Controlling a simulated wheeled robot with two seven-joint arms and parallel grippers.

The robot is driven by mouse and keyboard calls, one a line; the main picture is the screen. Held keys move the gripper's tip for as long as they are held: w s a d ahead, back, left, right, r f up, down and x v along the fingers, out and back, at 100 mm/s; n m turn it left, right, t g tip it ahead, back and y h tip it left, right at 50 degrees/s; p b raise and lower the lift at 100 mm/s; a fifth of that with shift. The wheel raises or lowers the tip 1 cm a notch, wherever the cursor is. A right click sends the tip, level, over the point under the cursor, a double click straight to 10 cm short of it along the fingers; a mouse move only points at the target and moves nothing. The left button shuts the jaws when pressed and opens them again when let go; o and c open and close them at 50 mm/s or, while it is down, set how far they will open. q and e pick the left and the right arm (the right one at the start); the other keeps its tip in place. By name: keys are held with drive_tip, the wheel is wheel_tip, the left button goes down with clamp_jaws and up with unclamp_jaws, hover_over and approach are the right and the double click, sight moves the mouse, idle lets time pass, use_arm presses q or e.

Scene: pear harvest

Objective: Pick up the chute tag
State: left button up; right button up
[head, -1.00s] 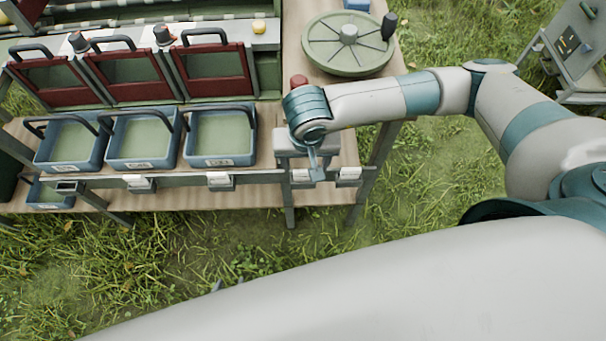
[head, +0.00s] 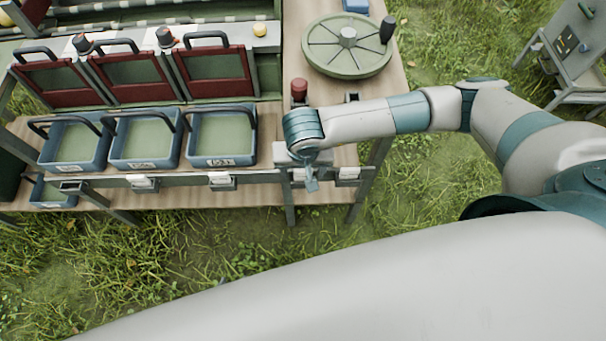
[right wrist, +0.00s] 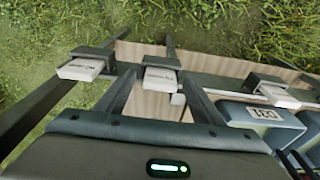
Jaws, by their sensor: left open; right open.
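White chute tags sit in dark holders along the front rail of the bench; in the head view one is at the left (head: 142,182), one in the middle (head: 220,178) and one at the far right (head: 348,173). Another is partly hidden by my right gripper (head: 312,184). In the right wrist view, my right gripper (right wrist: 158,77) has its two dark fingers apart, with a white tag (right wrist: 160,78) showing between the fingertips. Whether the fingers touch it, I cannot tell. Other tags show to the left (right wrist: 80,69) and right (right wrist: 280,96). My left gripper is not seen.
Blue crates (head: 222,161) with dark handles stand on the bench behind the rail, below red-framed gates (head: 215,66). A red knob (head: 299,86) stands just behind my right wrist. A green wheel (head: 347,45) is at the back right. Grass lies in front.

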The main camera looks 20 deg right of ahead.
sight(303, 170)
drive_tip(key=c, duration=1.1)
drive_tip(key=shift+r, duration=0.15)
drive_tip(key=shift+r, duration=0.5)
wheel_tip(303, 170, up, 2)
drive_tip(key=shift+r+b, duration=0.1)
drive_tip(key=shift+b, duration=0.55)
use_arm(q)
drive_tip(key=shift+w+d+r+p, duration=0.25)
drive_tip(key=shift+w+r+p, duration=0.15)
drive_tip(key=shift+w, duration=0.25)
use_arm(e)
drive_tip(key=shift+s+a+r, duration=0.45)
drive_tip(key=shift+s+r, duration=0.8)
drive_tip(key=shift+s, duration=0.65)
drive_tip(key=shift+s+a+r, duration=0.45)
drive_tip(key=shift+s+r, duration=0.85)
drive_tip(key=shift+s, duration=0.6)
drive_tip(key=shift+s+a+r, duration=0.45)
drive_tip(key=shift+s+r, duration=0.8)
drive_tip(key=shift+s, duration=0.65)
